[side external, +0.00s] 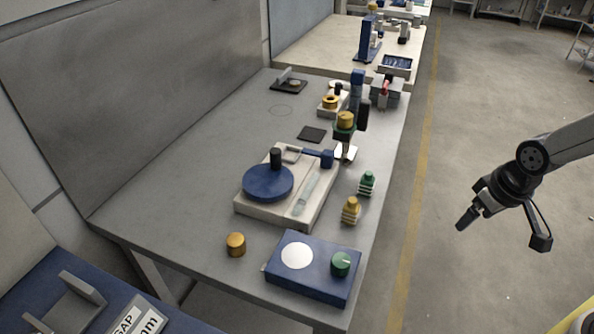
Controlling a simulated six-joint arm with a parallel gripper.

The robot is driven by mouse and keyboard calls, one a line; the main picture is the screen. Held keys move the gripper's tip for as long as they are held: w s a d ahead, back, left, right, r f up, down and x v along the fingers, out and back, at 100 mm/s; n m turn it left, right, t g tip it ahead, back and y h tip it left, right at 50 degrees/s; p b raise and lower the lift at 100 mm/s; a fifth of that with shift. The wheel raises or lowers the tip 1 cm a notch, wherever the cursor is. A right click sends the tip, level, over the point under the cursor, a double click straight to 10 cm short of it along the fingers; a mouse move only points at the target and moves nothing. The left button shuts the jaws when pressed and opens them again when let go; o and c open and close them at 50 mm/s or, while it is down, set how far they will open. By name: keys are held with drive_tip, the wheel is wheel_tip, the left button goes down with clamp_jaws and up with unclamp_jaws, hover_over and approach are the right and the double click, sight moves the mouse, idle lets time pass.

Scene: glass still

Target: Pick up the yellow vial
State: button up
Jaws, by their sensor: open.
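Several yellow things stand on the grey table (180,170), and I cannot tell for sure which is the yellow vial. A small yellow stepped piece (351,211) stands near the right edge, just in front of a similar green piece (367,183). A short amber-yellow cylinder (235,244) stands alone near the front edge. Another yellow-topped piece (345,120) sits high on an upright further back. My gripper (503,230) is at the right, beyond the table's right edge and over the floor. Its fingers are wide apart with nothing between them.
A blue box (312,273) with a white disc and green knob is at the front right. Behind it, a pale base (262,220) carries a blue disc (268,184). A blue upright (357,84) rises further back. The table's left side is mostly clear.

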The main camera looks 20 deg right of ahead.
drive_tip(key=m+y, duration=0.3)
drive_tip(key=m, duration=2.2)
approach(356, 200)
wheel_tip(356, 200, down, 5)
drive_tip(key=shift+w+a+f+m+t, duration=0.2)
drive_tip(key=shift+w+a+m, duration=0.15)
drive_tip(key=shift+m, duration=0.3)
drive_tip(key=shift+w+a+f+m+t, duration=0.15)
drive_tip(key=shift+w+a+m+t, duration=0.05)
drive_tip(key=shift+a+m, duration=0.4)
drive_tip(key=shift+d, duration=0.1)
drive_tip(key=shift+x, duration=1.3)
drive_tip(key=shift+x, duration=2.6)
